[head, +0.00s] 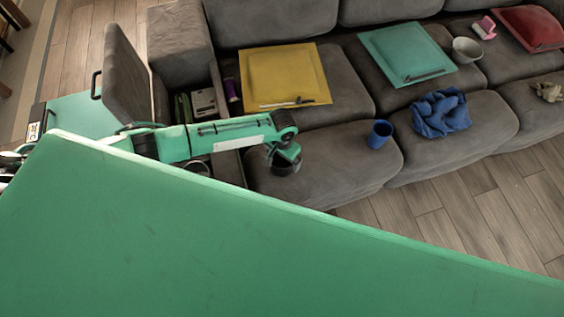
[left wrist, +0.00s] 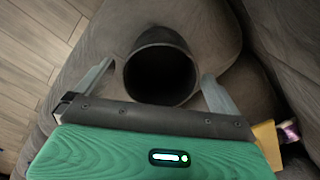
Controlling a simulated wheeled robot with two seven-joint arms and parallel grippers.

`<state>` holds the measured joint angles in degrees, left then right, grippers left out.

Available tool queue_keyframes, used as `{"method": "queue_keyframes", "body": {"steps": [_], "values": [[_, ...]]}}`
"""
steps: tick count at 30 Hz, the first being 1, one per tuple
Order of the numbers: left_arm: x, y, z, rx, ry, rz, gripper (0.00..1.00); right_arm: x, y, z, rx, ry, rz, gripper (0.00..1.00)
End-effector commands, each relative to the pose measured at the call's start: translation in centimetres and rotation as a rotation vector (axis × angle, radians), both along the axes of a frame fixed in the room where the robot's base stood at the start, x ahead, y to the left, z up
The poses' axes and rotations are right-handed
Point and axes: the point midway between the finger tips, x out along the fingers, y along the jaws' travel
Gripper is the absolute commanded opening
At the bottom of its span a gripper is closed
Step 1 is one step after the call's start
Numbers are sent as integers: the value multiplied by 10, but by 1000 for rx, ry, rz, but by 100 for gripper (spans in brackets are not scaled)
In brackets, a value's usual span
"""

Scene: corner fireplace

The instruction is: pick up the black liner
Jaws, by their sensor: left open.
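The black liner looks like a dark, open-topped, cup-shaped container (head: 286,168) on the front left seat of the grey sofa. In the left wrist view the black liner (left wrist: 160,72) stands between the fingers with its round mouth facing the camera. My left gripper (head: 287,154) is directly over it in the head view and hides part of it. In the left wrist view my left gripper (left wrist: 155,88) is open, one finger on each side of the liner. I cannot tell whether either finger touches it. My right gripper is not in view.
A blue cup (head: 379,134) and crumpled blue cloth (head: 441,114) lie to the right on the sofa. Yellow (head: 285,75) and teal (head: 405,52) cushions, each with a thin dark stick, lie behind. A grey bowl (head: 467,50) stands farther right. Wooden floor (head: 440,225) is clear in front.

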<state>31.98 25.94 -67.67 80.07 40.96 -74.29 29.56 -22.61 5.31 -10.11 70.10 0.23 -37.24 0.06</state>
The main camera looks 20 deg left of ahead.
Motion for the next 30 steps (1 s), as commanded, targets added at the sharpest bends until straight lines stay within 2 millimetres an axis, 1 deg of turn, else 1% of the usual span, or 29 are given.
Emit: {"method": "queue_keyframes", "body": {"steps": [4, 5, 6, 8, 9, 11, 12, 14, 23, 26, 29, 30], "values": [[0, 0, 0, 0, 0, 0, 100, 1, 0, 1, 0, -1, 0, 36], [0, 0, 0, 0, 0, 0, 98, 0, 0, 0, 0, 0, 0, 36], [0, 0, 0, 0, 0, 0, 90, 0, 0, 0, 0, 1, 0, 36], [0, 0, 0, 0, 0, 0, 78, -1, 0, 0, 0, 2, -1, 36], [0, 0, 0, 0, 0, 0, 70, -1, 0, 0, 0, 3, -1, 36], [0, 0, 0, 0, -1, 0, 59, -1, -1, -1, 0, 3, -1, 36], [0, 0, 1, 0, 0, 0, 51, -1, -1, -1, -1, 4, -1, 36], [0, 0, 1, 0, -1, 0, 39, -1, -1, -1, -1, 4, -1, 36], [0, 0, 3, -1, -1, 0, 39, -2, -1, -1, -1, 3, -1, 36], [1, 0, 10, -2, -2, 0, 39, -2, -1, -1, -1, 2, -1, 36], [1, 0, 24, -2, -2, -1, 39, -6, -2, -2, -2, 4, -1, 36], [1, 0, 32, -1, -3, -1, 39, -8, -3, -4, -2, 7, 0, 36]]}}
